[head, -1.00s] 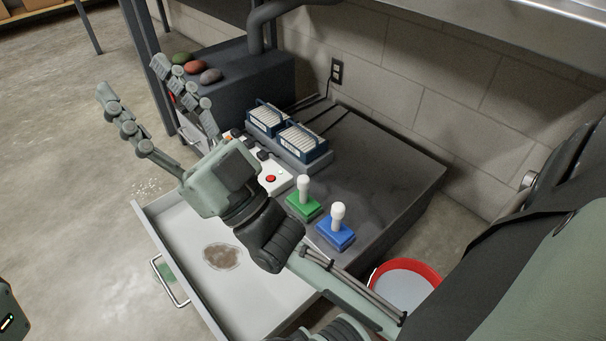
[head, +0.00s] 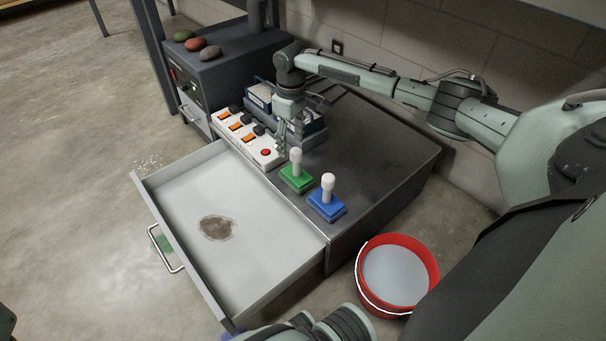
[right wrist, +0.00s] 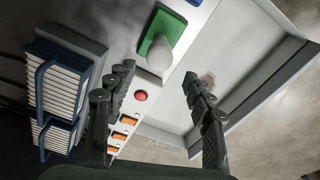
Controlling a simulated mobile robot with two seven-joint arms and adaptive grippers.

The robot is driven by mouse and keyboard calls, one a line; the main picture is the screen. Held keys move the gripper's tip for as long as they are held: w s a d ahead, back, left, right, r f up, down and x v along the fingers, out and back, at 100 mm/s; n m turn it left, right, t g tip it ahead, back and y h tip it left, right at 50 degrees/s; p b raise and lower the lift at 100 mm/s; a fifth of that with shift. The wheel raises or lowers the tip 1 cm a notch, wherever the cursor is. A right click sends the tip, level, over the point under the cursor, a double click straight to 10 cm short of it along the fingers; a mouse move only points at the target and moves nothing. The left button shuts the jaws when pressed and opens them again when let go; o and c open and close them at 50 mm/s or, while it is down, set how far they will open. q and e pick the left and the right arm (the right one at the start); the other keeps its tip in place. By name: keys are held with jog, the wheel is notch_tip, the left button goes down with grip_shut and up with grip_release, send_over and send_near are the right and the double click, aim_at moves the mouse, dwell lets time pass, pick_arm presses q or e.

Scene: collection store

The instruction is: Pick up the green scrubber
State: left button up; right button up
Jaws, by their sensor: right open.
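The green scrubber (head: 297,180), a green block with a white knob handle, stands upright on the dark cabinet top, beside a similar blue scrubber (head: 327,204). My right gripper (head: 282,148) points down just behind and left of the green scrubber, over the white switch strip's end. In the right wrist view my right gripper (right wrist: 158,80) is open with nothing between its fingers, and the green scrubber (right wrist: 163,35) shows beyond the fingertips, apart from them. My left gripper is not in view.
An open drawer (head: 180,190) with a brown stain (head: 217,228) juts out in front. A switch strip (head: 242,135) with a red button and blue racks (head: 262,92) stand close to the gripper. A red bucket (head: 397,275) stands on the floor. The cabinet top right of the scrubbers is clear.

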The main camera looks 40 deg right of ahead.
aim_at(296, 161)
jog(key=shift+s+d+r+g, duration=0.25)
jog(key=shift+s+d, duration=0.2)
jog(key=shift+d, duration=0.3)
jog(key=f+b, duration=0.1)
jog(key=f, duration=0.1)
jog(key=f+b, duration=0.1)
jog(key=f, duration=0.2)
jog(key=f+b, duration=0.1)
jog(key=f, duration=0.1)
jog(key=shift+s+a+f, duration=0.15)
jog(key=shift+a+f, duration=0.15)
jog(key=shift+f, duration=0.1)
jog(key=shift+c, duration=0.3)
grip_shut()
